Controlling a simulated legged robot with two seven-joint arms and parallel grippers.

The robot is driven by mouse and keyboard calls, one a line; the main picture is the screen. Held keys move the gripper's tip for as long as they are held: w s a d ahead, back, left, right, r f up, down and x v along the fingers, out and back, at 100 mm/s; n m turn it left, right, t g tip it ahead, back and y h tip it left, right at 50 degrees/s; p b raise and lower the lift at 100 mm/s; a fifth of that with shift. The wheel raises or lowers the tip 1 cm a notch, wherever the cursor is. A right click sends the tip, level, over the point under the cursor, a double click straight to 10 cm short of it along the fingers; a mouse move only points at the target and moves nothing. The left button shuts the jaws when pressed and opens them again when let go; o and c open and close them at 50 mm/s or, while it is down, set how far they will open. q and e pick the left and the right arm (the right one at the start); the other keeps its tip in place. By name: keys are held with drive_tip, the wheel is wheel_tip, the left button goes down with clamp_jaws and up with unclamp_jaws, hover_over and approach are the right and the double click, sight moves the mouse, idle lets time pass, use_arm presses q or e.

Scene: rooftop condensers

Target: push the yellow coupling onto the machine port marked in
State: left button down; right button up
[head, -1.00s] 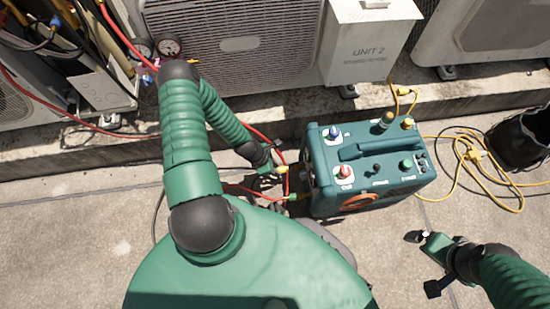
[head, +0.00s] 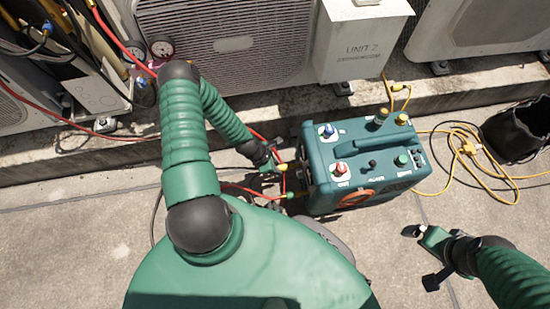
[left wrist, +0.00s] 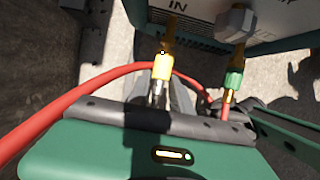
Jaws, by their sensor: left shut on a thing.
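The yellow coupling (left wrist: 163,68) is in my left gripper (head: 274,163), which is shut on it; it also shows in the head view (head: 282,168). In the left wrist view its far end meets or nearly meets the brass port (left wrist: 170,35) below the letters IN. I cannot tell whether it is seated. The teal machine (head: 362,170) stands right of this gripper. A green coupling (left wrist: 233,80) with a red hose sits at the machine's other port, by a hex nut (left wrist: 235,22). My right gripper (head: 422,257) is open and empty, above the paving.
A red hose (left wrist: 70,95) crosses the left wrist view by the yellow coupling. Condenser units (head: 230,45) stand on a concrete ledge behind. A yellow cord (head: 465,150) and a black bucket (head: 518,130) lie right of the machine. Paving at left front is clear.

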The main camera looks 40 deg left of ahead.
use_arm(q)
drive_tip(key=shift+w+d, duration=0.3)
drive_tip(key=shift+w, duration=0.15)
idle(1.0)
drive_tip(key=c, duration=1.1)
unclamp_jaws()
drive_tip(key=shift+o, duration=0.2)
drive_tip(key=shift+s, duration=0.1)
drive_tip(key=shift+s+a+p, duration=0.45)
drive_tip(key=shift+s+a, duration=0.25)
drive_tip(key=shift+s, duration=0.15)
drive_tip(key=shift+s+a+p, duration=0.2)
drive_tip(key=shift+s+a, duration=0.65)
drive_tip(key=shift+s, duration=0.2)
drive_tip(key=shift+s+a+p, duration=0.2)
drive_tip(key=shift+s+a, duration=0.6)
drive_tip(key=shift+s, duration=0.2)
